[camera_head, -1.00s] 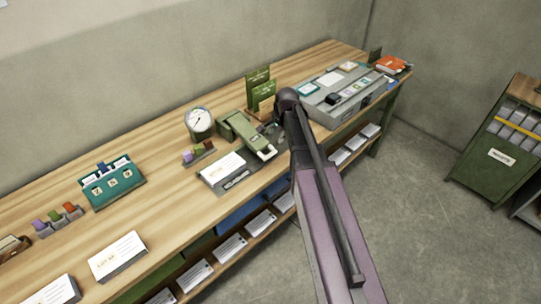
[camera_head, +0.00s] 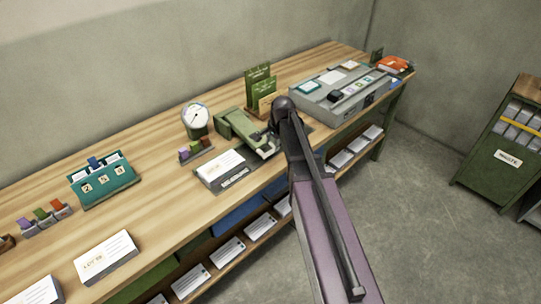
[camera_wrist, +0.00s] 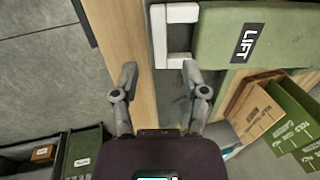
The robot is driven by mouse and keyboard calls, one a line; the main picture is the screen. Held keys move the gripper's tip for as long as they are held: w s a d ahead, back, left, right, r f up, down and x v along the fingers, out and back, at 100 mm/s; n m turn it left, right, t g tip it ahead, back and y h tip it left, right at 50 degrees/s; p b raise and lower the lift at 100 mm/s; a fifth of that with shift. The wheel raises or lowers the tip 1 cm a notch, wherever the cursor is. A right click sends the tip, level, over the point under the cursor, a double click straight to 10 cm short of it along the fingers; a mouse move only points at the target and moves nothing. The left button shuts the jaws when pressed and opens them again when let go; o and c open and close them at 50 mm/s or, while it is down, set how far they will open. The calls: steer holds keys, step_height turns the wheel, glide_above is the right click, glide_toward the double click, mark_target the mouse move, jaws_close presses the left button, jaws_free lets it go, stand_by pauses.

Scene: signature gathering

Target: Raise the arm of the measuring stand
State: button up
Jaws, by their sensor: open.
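The measuring stand (camera_head: 232,123) is a green device on the wooden bench, left of my arm. In the wrist view its green arm (camera_wrist: 282,30) carries a dark label reading LIFT and ends in a white bracket-shaped handle (camera_wrist: 159,35). My gripper (camera_wrist: 159,72) is open and empty, with its two fingers just below the handle in the picture. The right fingertip is right by the end of the handle's lower bar; I cannot tell if they touch. In the head view my arm hides most of the gripper.
A round dial gauge (camera_head: 195,117) and a block of small coloured pieces (camera_head: 195,149) stand left of the stand. A stack of cards (camera_head: 220,168) lies in front.

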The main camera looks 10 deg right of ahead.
mark_target(270, 152)
steer(key=shift+b+x, duration=2.25)
steer(key=shift+x, duration=0.4)
steer(key=shift+c, duration=0.2)
jaws_close()
